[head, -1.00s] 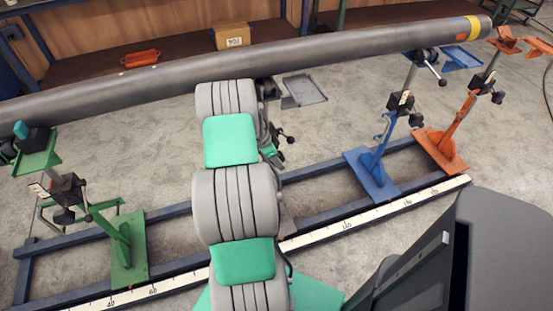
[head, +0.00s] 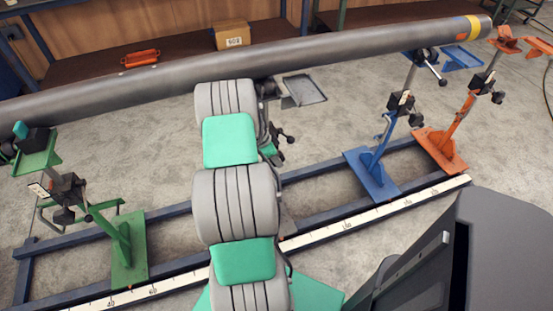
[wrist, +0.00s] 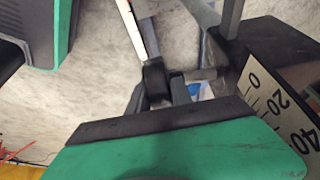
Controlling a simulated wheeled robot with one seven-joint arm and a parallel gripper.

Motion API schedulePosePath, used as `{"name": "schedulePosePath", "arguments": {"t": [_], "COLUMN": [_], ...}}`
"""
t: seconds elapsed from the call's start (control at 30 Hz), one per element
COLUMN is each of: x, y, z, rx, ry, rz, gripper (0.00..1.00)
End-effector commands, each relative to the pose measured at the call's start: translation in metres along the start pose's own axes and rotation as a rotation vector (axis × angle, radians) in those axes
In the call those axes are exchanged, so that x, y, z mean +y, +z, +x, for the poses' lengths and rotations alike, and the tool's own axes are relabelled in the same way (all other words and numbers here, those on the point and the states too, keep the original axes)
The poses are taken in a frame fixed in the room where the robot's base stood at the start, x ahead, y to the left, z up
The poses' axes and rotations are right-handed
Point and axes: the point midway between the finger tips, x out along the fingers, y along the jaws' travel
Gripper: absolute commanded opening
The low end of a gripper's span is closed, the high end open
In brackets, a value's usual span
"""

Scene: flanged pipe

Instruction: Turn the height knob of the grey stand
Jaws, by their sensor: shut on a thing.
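The grey stand is mostly hidden behind my arm in the head view. Its grey tray (head: 304,89) and some dark knobs (head: 287,138) show to the right of the arm. In the wrist view the dark height knob (wrist: 155,82) sits on a short grey shaft, beside a black plate with a white scale (wrist: 268,104) reading 0, 20, 40. My gripper (wrist: 160,90) is shut on the knob. Its fingers show only partly behind my green and black wrist housing.
A long grey pipe (head: 380,46) runs across the back. A green stand (head: 125,240) is at left; a blue stand (head: 372,172) and an orange stand (head: 440,145) are at right. Dark blue rails (head: 325,210) with a white ruler (head: 350,220) cross the floor close to my arm.

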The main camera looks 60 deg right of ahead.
Motion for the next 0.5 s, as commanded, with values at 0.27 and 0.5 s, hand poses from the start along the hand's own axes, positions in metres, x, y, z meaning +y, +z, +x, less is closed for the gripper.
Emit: {"name": "schedulePosePath", "arguments": {"t": [0.27,0.5], "x": [0.0001,-0.0002], "y": [0.0027,0.0047], "z": [0.0028,0.0053], "rx": [0.081,0.252], "ry": [0.001,0.0], "rz": [-0.003,-0.004], "gripper": [0.0,0.0]}}
